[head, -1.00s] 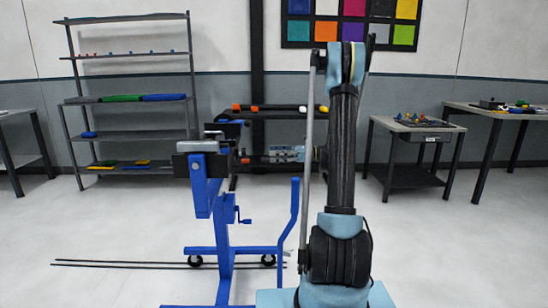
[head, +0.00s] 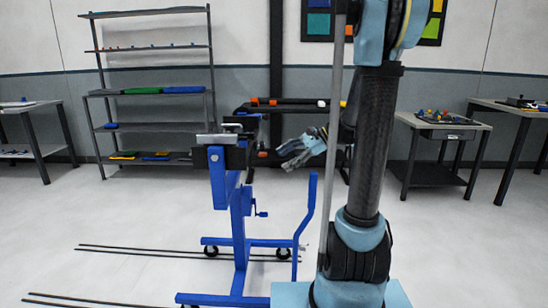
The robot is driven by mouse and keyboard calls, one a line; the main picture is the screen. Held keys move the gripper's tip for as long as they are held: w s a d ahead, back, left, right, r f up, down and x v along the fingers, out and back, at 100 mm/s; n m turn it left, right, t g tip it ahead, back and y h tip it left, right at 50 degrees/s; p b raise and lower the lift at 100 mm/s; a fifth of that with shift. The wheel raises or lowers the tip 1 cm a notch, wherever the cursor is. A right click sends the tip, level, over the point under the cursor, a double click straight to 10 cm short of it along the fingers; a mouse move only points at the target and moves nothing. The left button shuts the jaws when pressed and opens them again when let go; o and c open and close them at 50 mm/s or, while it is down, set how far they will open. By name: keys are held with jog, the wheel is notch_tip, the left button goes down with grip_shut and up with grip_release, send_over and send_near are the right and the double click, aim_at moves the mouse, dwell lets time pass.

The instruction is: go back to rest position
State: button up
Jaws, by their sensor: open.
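My gripper (head: 296,155) shows in the head view just left of my raised arm, in front of the back wall. Its grey fingers point left and are spread apart, with nothing seen between them. It is to the right of the blue wheeled stand's top and apart from it in the picture. My upper arm stands nearly upright at the right of centre and hides part of the forearm.
A blue wheeled stand (head: 238,225) stands close in front, left of my arm. Dark rods (head: 140,251) lie on the floor at left. Metal shelves (head: 150,91) stand at the back left. Side tables (head: 430,121) stand at right. Open floor lies at right.

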jog(key=s+d+f+n+h, duration=0.3)
jog(key=s+d+f+n, duration=0.1)
jog(key=s, duration=0.4)
jog(key=s+d+f+n+h, duration=0.4)
jog(key=s+d, duration=0.1)
jog(key=s, duration=0.4)
jog(key=s+d+f+n+t+h, duration=0.1)
jog(key=s+d+f+n+h, duration=0.3)
jog(key=s, duration=0.5)
jog(key=shift+d+n, duration=0.45)
jog(key=shift+n, duration=0.05)
jog(key=shift+w+f, duration=0.2)
jog(key=shift+w, duration=0.2)
